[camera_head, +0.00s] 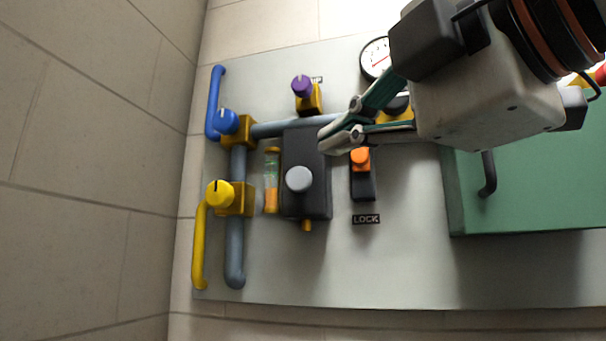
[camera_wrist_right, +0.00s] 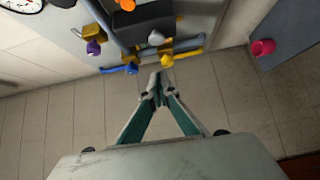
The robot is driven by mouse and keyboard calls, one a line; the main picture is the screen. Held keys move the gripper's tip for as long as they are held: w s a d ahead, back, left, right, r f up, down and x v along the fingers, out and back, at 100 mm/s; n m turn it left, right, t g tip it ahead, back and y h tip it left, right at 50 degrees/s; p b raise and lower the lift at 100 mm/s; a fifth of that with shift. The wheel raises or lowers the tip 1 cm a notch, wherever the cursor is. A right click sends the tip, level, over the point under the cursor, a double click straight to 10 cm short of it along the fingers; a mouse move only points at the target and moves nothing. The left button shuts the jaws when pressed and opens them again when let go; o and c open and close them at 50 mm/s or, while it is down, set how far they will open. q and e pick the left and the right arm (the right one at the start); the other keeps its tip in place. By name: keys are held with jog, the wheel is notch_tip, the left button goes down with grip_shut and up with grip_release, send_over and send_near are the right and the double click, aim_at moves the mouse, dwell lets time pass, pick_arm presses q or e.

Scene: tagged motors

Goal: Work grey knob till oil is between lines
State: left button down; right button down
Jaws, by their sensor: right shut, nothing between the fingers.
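The grey knob (camera_head: 298,179) sits on the front of a dark box (camera_head: 305,145) on the wall panel; it also shows in the right wrist view (camera_wrist_right: 156,37). Left of the box is an upright sight glass (camera_head: 271,180) with orange oil in its lower part and a greenish upper part. The lines on it are too small to make out. My right gripper (camera_head: 335,138) comes in from the upper right, shut and empty. Its fingertips appear in front of the box's upper right, above the grey knob and apart from it. My left gripper is not in view.
Near the gripper are an orange switch (camera_head: 360,158) above a LOCK label (camera_head: 366,219) and a gauge (camera_head: 375,58). Purple (camera_head: 302,86), blue (camera_head: 228,121) and yellow (camera_head: 219,194) knobs sit on pipes. A green cabinet (camera_head: 540,190) with a dark handle is at right. The lower panel is clear.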

jog(key=shift+w, duration=0.1)
jog(key=p, duration=0.2)
send_near(293, 179)
jog(key=a, duration=0.4)
jog(key=w, duration=0.2)
jog(key=w+d+p, duration=0.1)
jog(key=w, duration=0.1)
jog(key=shift+w, duration=0.65)
jog(key=shift+w, duration=0.1)
